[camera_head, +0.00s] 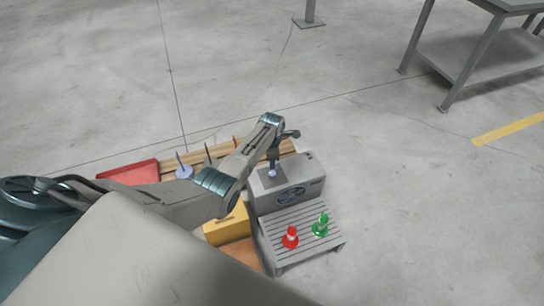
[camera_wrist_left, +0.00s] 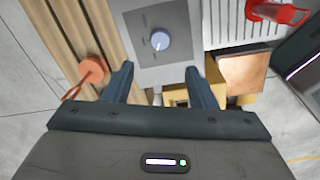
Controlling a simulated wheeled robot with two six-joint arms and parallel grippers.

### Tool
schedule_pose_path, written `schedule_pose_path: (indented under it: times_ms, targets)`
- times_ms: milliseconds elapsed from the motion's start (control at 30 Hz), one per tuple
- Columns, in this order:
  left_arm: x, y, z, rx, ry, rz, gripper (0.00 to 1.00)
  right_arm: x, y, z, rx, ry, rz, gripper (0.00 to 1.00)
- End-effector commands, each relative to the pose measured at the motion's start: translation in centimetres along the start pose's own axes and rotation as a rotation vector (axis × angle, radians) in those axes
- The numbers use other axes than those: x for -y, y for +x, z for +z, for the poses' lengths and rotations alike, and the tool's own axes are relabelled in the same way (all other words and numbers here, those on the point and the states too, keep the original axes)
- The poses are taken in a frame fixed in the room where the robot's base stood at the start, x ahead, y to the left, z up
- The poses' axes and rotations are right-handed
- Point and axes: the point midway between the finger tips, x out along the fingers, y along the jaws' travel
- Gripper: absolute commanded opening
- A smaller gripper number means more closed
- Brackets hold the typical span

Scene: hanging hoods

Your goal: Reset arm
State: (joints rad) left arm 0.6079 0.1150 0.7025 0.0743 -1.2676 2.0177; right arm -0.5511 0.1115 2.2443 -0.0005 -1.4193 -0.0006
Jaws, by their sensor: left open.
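My left arm comes in from the left in the head view, and its gripper (camera_head: 275,155) hangs over a grey box (camera_head: 313,180). In the left wrist view the gripper (camera_wrist_left: 162,78) has its two fingers spread apart with nothing held between them. A round pale blue knob (camera_wrist_left: 161,40) on the box top (camera_wrist_left: 175,18) lies beyond the gap between the fingers; it also shows in the head view (camera_head: 272,174), just below the gripper. I cannot tell whether the fingers touch the box. My right gripper is in neither view.
A slatted grey tray (camera_head: 300,222) in front of the box bears a red cone-like piece (camera_head: 290,238) and a green one (camera_head: 320,226). Beside them are a yellow box (camera_head: 224,231), a red box (camera_head: 128,172) and wooden slats (camera_head: 214,156). A table (camera_head: 480,55) stands far right. Open floor lies between.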

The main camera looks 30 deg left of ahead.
Motion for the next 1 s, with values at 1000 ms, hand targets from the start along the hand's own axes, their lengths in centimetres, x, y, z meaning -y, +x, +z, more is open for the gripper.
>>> schedule_pose_path:
  times_ms: [1000]
  targets:
    - [26.2, 13.7, -14.1, -0.055, 1.251, 0.032, 0.51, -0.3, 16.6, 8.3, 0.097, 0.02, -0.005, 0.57]
